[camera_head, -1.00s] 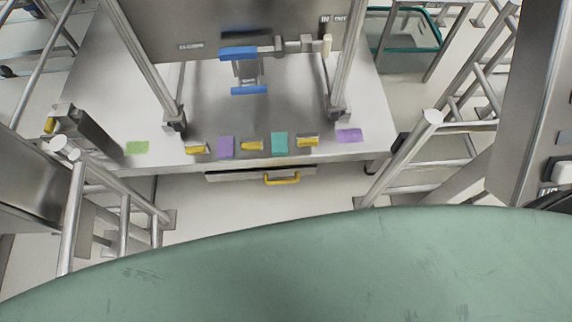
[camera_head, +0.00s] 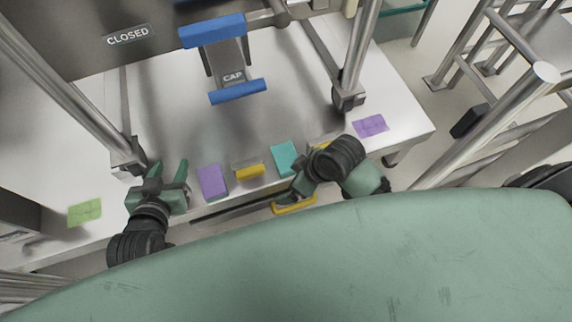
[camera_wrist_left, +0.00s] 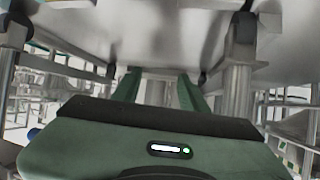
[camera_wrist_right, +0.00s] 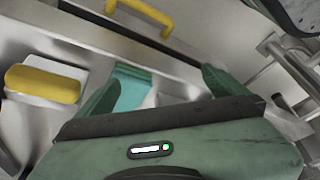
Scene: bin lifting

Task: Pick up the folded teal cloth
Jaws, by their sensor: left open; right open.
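The folded teal cloth (camera_head: 286,157) lies on the metal table near its front edge, between a yellow item and my right arm. In the right wrist view the teal cloth (camera_wrist_right: 131,87) shows ahead, between the two fingers, nearer the left one. My right gripper (camera_head: 288,188) is open and empty, just in front of the cloth. Its open fingers also show in the right wrist view (camera_wrist_right: 158,88). My left gripper (camera_head: 171,170) is open and empty near the table's front left, beside a folded purple cloth. In the left wrist view its fingers (camera_wrist_left: 158,90) are spread with nothing between them.
A purple cloth (camera_head: 212,181), a yellow block (camera_head: 248,170), a green cloth (camera_head: 84,212) and another purple cloth (camera_head: 370,126) lie along the table (camera_head: 200,130). A yellow handle (camera_head: 294,205) sits below the front edge. Metal posts and a blue-handled part stand behind.

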